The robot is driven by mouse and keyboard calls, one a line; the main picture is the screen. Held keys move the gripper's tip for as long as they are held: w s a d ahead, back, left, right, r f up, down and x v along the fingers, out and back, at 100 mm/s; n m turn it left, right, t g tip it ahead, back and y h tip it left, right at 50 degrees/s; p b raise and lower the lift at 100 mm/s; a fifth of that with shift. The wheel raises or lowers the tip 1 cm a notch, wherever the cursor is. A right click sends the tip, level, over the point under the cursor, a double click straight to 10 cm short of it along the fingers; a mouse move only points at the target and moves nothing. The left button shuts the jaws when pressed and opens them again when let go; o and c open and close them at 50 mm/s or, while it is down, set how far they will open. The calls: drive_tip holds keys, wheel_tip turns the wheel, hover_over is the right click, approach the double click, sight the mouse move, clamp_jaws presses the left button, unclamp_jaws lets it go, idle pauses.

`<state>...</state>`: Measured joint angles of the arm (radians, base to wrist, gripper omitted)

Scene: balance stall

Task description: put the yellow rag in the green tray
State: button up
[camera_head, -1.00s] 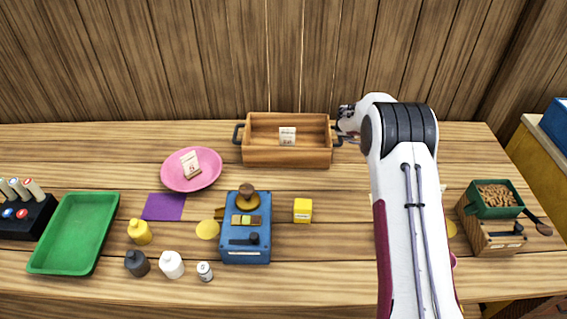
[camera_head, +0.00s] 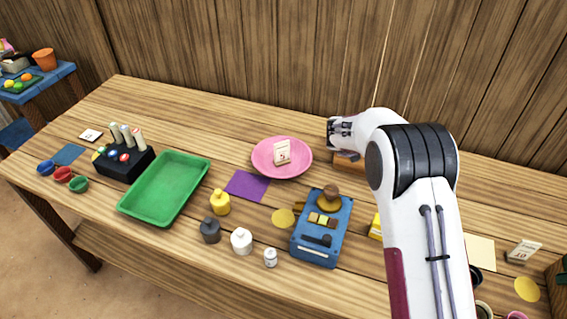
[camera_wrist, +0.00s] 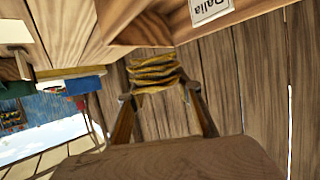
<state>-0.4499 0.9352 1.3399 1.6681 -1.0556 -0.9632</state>
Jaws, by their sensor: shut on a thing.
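The yellow rag (camera_wrist: 153,72) is bunched in folds between the fingertips of my gripper (camera_wrist: 158,90) in the wrist view. In the head view my gripper (camera_head: 333,132) is raised above the table near the back wall, and the rag cannot be made out there. The green tray (camera_head: 203,166) lies flat on the left part of the table, to the left of and nearer than my gripper. It is empty.
A wooden box (camera_head: 348,165) is mostly hidden behind my arm. A pink plate (camera_head: 264,166) with a card, a purple cloth (camera_head: 240,186), small bottles (camera_head: 220,203) and a blue scale (camera_head: 312,245) stand between tray and arm. A black rack (camera_head: 125,163) stands left of the tray.

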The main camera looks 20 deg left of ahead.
drive_tip(key=s+a+n+y, duration=0.1)
drive_tip(key=a, duration=0.5)
drive_tip(key=s+a+n+t+y, duration=0.1)
drive_tip(key=a, duration=0.4)
drive_tip(key=a+r+n+t+y, duration=0.1)
drive_tip(key=a, duration=0.5)
drive_tip(key=shift+s+a+n+y, duration=0.35)
drive_tip(key=shift+s+n+y, duration=0.05)
drive_tip(key=s+a+n+t+y, duration=0.15)
drive_tip(key=s+a, duration=0.25)
drive_tip(key=a, duration=0.5)
drive_tip(key=s+a+n+y, duration=0.3)
drive_tip(key=s+a, duration=0.1)
drive_tip(key=a, duration=0.5)
drive_tip(key=n+g+y, duration=0.4)
drive_tip(key=n+y, duration=0.6)
drive_tip(key=y, duration=0.1)
hover_over(165, 208)
wheel_tip(165, 208, down, 4)
drive_tip(key=shift+r+m+h, duration=0.25)
drive_tip(key=shift+f, duration=3.1)
drive_tip(key=shift+f, duration=1.9)
